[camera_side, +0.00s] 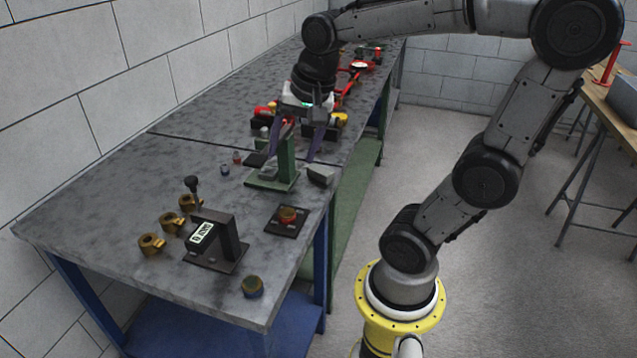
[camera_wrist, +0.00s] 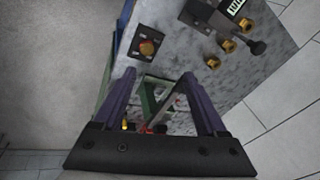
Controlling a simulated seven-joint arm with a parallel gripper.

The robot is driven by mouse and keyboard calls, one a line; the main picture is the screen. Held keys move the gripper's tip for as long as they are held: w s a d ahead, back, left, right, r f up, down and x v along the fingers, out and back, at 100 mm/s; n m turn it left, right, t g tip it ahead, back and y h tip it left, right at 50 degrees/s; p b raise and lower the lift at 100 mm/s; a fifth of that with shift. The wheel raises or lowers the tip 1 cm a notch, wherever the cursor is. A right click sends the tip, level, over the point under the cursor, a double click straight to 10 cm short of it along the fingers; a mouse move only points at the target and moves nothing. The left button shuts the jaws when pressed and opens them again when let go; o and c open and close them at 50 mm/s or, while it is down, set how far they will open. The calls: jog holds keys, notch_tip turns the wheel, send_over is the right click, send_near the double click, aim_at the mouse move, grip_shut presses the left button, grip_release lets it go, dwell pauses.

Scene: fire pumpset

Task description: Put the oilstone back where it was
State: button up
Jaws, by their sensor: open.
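My gripper (camera_side: 296,145) is open, its two dark fingers pointing down around the upright of a green stand (camera_side: 286,160) on the grey workbench. In the wrist view the fingers (camera_wrist: 158,75) are spread wide, with green framework (camera_wrist: 146,100) visible between them. A small grey block (camera_side: 320,176), which may be the oilstone, sits at the right side of the stand's base, near the bench edge. I cannot tell for sure which is the oilstone. The fingers hide part of the stand.
In front stand a black bracket with a label (camera_side: 215,240), several brass fittings (camera_side: 151,244), and a dark plate with a red-brown knob (camera_side: 288,216). Red and yellow parts (camera_side: 340,118) lie behind my gripper. The bench's front left (camera_side: 90,215) is clear.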

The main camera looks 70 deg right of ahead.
jog(key=s+a+f+n+t+y, duration=0.1)
jog(key=s+a+f+n+t, duration=0.1)
jog(key=s+a+n, duration=0.5)
jog(key=n, duration=0.6)
jog(key=shift+n, duration=0.4)
